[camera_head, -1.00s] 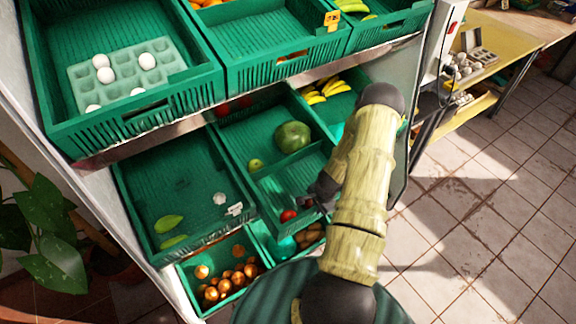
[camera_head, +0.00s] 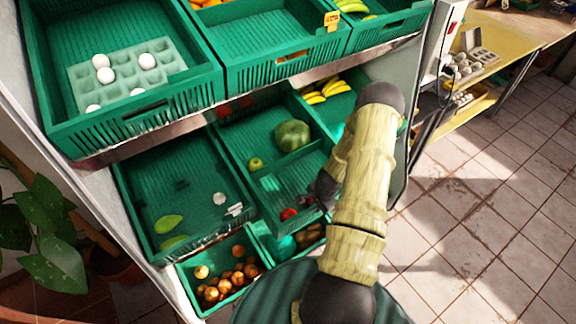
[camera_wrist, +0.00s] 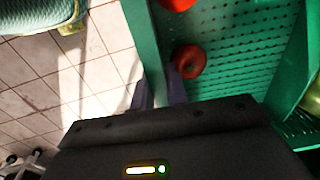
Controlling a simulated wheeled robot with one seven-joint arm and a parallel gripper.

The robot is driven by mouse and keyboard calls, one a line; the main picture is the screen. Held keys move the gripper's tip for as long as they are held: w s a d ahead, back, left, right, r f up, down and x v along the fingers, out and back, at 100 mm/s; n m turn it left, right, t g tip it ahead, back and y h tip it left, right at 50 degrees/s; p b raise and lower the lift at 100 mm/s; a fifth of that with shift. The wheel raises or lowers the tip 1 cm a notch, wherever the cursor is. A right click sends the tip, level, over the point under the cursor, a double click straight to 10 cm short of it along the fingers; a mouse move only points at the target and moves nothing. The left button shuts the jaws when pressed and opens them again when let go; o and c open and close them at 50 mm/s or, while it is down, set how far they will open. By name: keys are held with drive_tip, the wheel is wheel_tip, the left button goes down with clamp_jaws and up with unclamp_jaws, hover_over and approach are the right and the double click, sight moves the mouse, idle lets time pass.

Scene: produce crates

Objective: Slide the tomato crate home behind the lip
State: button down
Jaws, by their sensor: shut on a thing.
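The tomato crate is green with a perforated floor, and its wall (camera_wrist: 146,45) shows in the wrist view. One red tomato (camera_wrist: 189,62) lies inside by this wall, and another (camera_wrist: 178,4) is cut by the top edge. In the head view a tomato (camera_head: 289,214) shows at the crate's front. My gripper (camera_wrist: 160,92) has one finger on each side of the crate wall and is shut on it. In the head view my arm hides much of the gripper and the crate's right side. I cannot make out the lip.
A crate with a large green fruit (camera_head: 292,136) lies behind the tomato crate. A crate (camera_head: 150,205) with green vegetables stands to its left, and an onion crate (camera_head: 192,290) is below. The upper shelf edge (camera_head: 130,150) overhangs. Tiled floor (camera_head: 480,220) is open at right.

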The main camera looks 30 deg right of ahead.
drive_tip(key=shift+s+a+r+p, duration=0.1)
drive_tip(key=shift+s+r+p, duration=0.1)
drive_tip(key=shift+r+p, duration=0.3)
drive_tip(key=shift+s+r+g+p, duration=0.2)
drive_tip(key=shift+r+p, duration=0.15)
drive_tip(key=shift+r, duration=0.05)
drive_tip(key=shift+s+r+g+p, duration=0.15)
drive_tip(key=shift+r+g+p, duration=0.05)
drive_tip(key=shift+r+p, duration=0.2)
idle(1.0)
drive_tip(key=shift+w+r, duration=0.1)
drive_tip(key=shift+w, duration=0.1)
